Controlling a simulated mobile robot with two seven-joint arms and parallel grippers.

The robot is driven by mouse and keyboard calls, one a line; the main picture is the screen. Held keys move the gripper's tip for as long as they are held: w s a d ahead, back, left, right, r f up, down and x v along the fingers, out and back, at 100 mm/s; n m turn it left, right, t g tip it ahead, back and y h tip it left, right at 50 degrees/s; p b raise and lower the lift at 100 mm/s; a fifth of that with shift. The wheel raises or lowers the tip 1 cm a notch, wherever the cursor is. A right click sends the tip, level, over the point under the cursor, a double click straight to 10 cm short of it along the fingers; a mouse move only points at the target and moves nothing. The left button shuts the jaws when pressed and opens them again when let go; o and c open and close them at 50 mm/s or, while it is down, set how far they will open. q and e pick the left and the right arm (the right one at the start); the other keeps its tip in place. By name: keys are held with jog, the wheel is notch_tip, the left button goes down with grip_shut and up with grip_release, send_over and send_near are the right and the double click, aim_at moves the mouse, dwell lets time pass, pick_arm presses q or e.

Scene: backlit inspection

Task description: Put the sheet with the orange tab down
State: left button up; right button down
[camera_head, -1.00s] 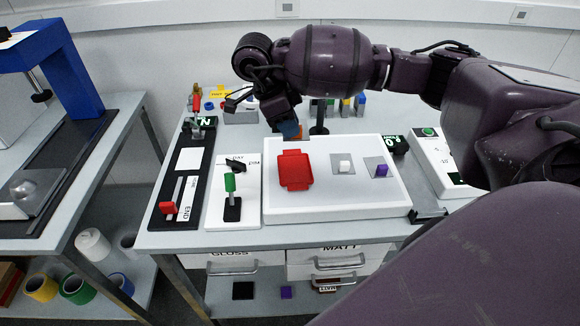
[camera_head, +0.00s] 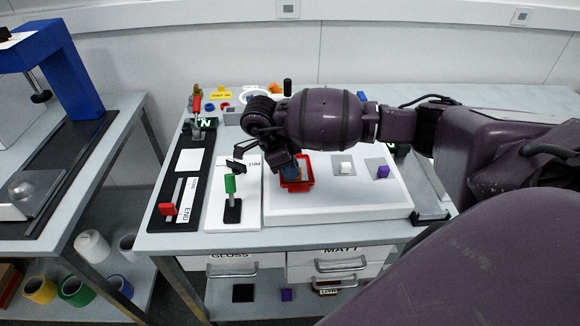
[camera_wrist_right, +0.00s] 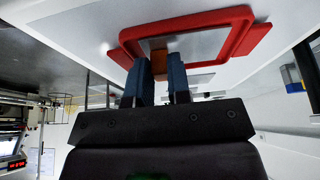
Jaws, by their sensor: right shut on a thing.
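The red tray (camera_head: 309,181) lies on the white panel (camera_head: 345,209), partly hidden by my wrist. Its rim (camera_wrist_right: 220,17) shows clearly in the right wrist view. A thin grey sheet (camera_wrist_right: 190,45) appears inside the rim, with its orange tab (camera_wrist_right: 160,64) at the near edge. My right gripper (camera_wrist_right: 161,80) is shut on the orange tab, its blue fingertips at the near side of the tray. In the head view the right gripper (camera_head: 292,173) is over the tray. I cannot tell whether the sheet lies flat on the tray floor. My left gripper is not in view.
A white block (camera_head: 345,168) and a purple block (camera_head: 382,171) sit on grey squares right of the tray. A green-handled lever (camera_head: 230,184) and a red-knobbed slider (camera_head: 167,209) stand to the left. The panel's front strip is clear.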

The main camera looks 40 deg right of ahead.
jog(key=shift+f, duration=0.15)
jog(key=c, duration=1.1)
grip_release()
jog(key=v, duration=1.2)
jog(key=shift+r, duration=0.3)
jog(key=shift+f, duration=0.1)
